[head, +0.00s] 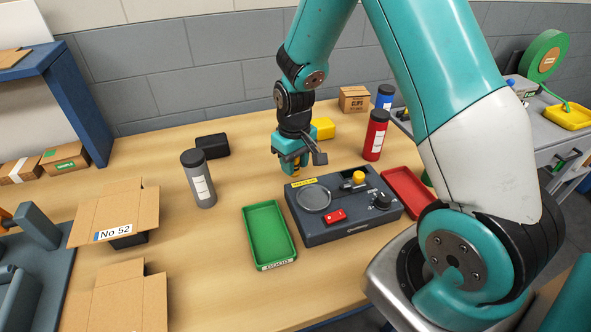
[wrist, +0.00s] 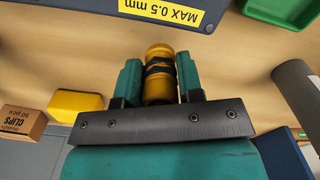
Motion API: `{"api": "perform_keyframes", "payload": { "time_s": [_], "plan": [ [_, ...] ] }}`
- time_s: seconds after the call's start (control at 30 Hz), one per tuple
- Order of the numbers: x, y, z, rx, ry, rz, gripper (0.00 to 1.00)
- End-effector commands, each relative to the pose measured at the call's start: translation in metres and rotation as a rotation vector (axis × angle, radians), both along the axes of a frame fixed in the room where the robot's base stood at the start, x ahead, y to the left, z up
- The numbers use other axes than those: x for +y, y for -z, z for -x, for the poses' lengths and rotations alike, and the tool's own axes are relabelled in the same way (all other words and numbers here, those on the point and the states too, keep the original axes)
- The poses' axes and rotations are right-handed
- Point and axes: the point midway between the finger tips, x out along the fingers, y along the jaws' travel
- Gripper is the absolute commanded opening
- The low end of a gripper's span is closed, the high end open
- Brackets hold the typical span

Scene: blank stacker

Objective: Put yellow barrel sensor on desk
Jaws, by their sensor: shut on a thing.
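The yellow barrel sensor (wrist: 159,68) is a yellow cylinder with dark bands. In the wrist view it sits between the two teal fingers of my gripper (wrist: 158,85), which is shut on it. In the head view my gripper (head: 294,169) points down at the desk (head: 225,230), behind the grey device. Only a little yellow shows below the fingers there. I cannot tell whether the sensor touches the desk surface.
The grey device (head: 340,222) with a dial stands in front of my gripper. A green tray (head: 268,232) and a red tray (head: 408,190) flank it. A grey bottle (head: 199,180), a black box (head: 212,146), a yellow block (head: 323,128) and a red bottle (head: 376,136) stand around. Bare desk lies left of my gripper.

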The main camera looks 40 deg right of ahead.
Motion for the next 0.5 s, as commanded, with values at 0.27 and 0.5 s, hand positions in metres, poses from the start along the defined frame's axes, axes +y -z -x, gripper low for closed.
{"api": "perform_keyframes", "payload": {
  "time_s": [0.27,0.5],
  "plan": [
    [-0.001,0.031,0.001,0.002,0.001,0.0,0.1],
    [-0.001,0.032,0.0,0.001,0.001,0.0,0.1]
  ]
}}
